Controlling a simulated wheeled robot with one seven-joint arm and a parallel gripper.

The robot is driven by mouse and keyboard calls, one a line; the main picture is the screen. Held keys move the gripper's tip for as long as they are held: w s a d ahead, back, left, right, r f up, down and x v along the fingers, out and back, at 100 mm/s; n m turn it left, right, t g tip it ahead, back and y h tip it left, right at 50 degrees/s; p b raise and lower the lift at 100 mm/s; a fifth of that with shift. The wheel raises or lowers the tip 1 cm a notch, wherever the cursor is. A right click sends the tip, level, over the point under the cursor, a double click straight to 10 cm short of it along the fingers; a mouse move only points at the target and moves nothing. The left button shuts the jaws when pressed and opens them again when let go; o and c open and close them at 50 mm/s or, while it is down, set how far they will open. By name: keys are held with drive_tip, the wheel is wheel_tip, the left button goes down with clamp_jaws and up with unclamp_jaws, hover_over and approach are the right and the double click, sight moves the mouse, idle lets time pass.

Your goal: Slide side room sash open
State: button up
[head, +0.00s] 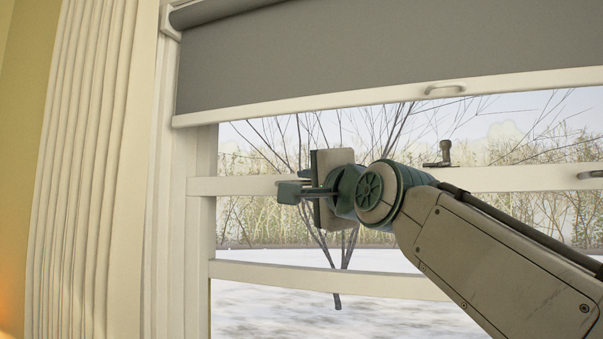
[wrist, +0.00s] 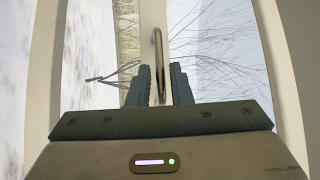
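The window sash's pale horizontal rail (head: 237,186) crosses the head view, with glass above and below; another pale rail (head: 330,278) lies lower. My gripper (head: 292,188) is in front of the rail near its left end. In the wrist view my gripper (wrist: 160,82) has its two teal fingers apart. A thin metal handle (wrist: 158,45) on a pale rail (wrist: 152,14) shows between them, with a narrow gap on each side. The fingers do not look closed on it. In the head view my gripper hides that spot.
A dark latch (head: 440,154) stands on the rail, and another metal handle (head: 590,174) shows at the right edge. A grey roller blind (head: 370,55) covers the upper window. A cream curtain (head: 90,170) hangs at left. Snow and bare branches lie outside.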

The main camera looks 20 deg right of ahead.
drive_tip(key=shift+p+x, duration=0.35)
drive_tip(key=shift+x, duration=1.2)
clamp_jaws()
drive_tip(key=shift+r+p, duration=1.65)
drive_tip(key=shift+r, duration=0.75)
drive_tip(key=shift+f, duration=0.1)
unclamp_jaws()
drive_tip(key=shift+s+f, duration=0.1)
